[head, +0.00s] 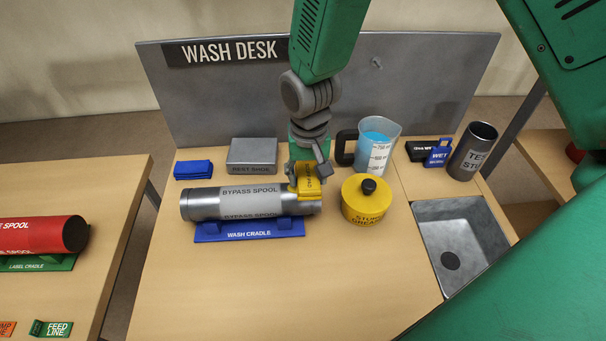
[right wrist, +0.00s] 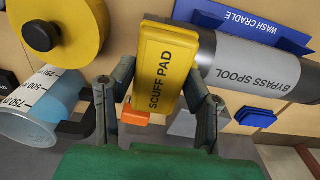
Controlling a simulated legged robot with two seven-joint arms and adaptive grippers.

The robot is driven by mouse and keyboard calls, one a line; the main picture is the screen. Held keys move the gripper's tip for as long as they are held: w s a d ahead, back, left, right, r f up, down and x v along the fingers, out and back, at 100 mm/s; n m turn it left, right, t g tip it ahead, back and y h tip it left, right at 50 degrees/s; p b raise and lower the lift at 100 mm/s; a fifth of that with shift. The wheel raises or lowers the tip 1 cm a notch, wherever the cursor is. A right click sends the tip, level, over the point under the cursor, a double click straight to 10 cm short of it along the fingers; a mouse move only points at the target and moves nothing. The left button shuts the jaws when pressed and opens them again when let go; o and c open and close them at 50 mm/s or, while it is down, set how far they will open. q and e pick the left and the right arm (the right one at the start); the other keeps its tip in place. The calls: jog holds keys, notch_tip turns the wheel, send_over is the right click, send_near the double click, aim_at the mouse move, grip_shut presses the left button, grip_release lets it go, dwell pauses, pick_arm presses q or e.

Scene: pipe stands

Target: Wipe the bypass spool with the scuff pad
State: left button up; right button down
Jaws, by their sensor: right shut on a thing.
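The bypass spool (head: 235,203) is a grey metal pipe with a pale labelled band. It lies level in the blue wash cradle (head: 250,230) on the wash desk, and also shows in the right wrist view (right wrist: 250,68). My right gripper (head: 308,177) is shut on the yellow scuff pad (head: 309,188), over the spool's right end. In the right wrist view the scuff pad (right wrist: 165,65) stands between the fingers, its far part overlapping the spool end; whether they touch is unclear. My left gripper is not in view.
A yellow grease tub (head: 366,203) stands just right of the spool. Behind are a grey rest block (head: 252,155), a folded blue cloth (head: 193,169) and a measuring jug (head: 376,143) with blue liquid. A sink (head: 460,245) is at right. The desk front is clear.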

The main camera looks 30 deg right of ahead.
jog(key=shift+d, duration=0.1)
jog(key=shift+a+f, duration=0.25)
jog(key=shift+a, duration=0.3)
jog(key=shift+a+f, duration=0.2)
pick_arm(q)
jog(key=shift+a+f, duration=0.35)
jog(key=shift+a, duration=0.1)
pick_arm(e)
jog(key=shift+f, duration=0.1)
